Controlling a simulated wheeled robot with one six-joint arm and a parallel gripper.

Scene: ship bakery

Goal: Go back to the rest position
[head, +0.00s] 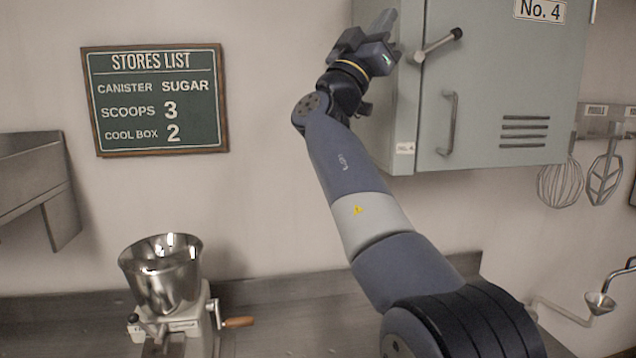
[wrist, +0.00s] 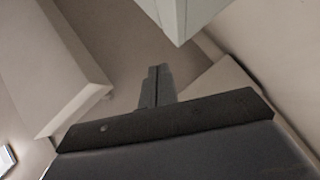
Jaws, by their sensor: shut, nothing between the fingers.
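My gripper (head: 388,22) is raised at the top of the head view, in front of the left edge of the grey-green cabinet marked No. 4 (head: 478,100). Its fingers are shut with nothing between them. They also show shut together in the wrist view (wrist: 155,72), pointing upward. A corner of what looks like the cabinet (wrist: 184,16) shows at the top of that view. The cabinet's lever handle (head: 437,46) is just right of my gripper. I cannot tell in the head view whether gripper and cabinet touch.
A framed stores list (head: 155,135) hangs on the wall at left. A grinder with a steel bowl (head: 163,275) stands on the counter (head: 285,305) below. A metal shelf (head: 40,180) is at far left. Whisks (head: 560,185) hang at right. The wall between list and arm is clear.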

